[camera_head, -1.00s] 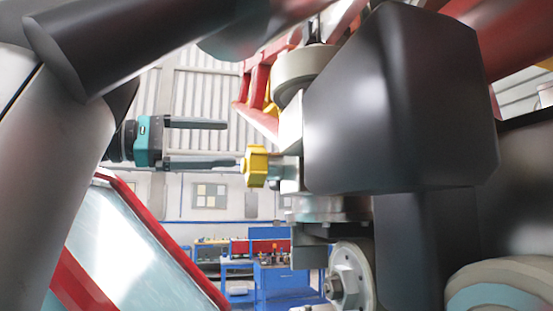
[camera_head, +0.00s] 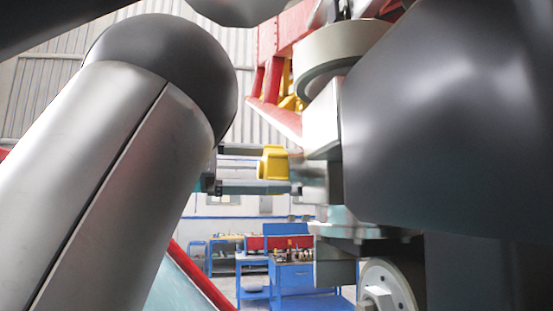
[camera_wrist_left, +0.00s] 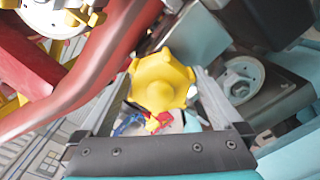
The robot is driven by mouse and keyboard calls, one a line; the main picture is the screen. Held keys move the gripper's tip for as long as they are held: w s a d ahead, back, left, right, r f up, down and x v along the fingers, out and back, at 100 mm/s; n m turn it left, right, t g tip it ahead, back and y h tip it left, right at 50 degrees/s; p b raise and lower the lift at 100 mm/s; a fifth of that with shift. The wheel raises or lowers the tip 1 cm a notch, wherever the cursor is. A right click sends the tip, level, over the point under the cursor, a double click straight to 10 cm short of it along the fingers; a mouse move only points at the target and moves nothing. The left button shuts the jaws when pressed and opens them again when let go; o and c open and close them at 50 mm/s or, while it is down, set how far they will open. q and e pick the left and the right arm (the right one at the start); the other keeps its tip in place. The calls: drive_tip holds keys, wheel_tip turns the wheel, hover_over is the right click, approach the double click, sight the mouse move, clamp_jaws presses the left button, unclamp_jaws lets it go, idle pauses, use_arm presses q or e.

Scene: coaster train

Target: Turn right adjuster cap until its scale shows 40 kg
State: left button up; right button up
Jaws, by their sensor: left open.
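A yellow knobbed adjuster cap (camera_head: 273,163) sticks out to the left from a grey metal block (camera_head: 321,120) in the head view. My left gripper (camera_head: 290,170) is open, one finger above the cap and one below it. In the left wrist view the cap (camera_wrist_left: 161,80) sits between the two spread fingers of my left gripper (camera_wrist_left: 161,92), facing the camera. Gaps seem to show beside it, so I cannot tell any contact. No scale or number is readable. My left arm hides the gripper's body in the head view. My right gripper is not in view.
A grey wheel (camera_head: 340,52) sits above the cap and another wheel (camera_head: 387,288) below it. Red tubing (camera_wrist_left: 92,75) runs close to the left finger in the wrist view. A large dark shape blocks the head view's right side. Blue workbenches (camera_head: 292,278) stand far behind.

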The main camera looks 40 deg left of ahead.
use_arm(q)
drive_tip(key=shift+w+d, duration=0.5)
drive_tip(key=c, duration=1)
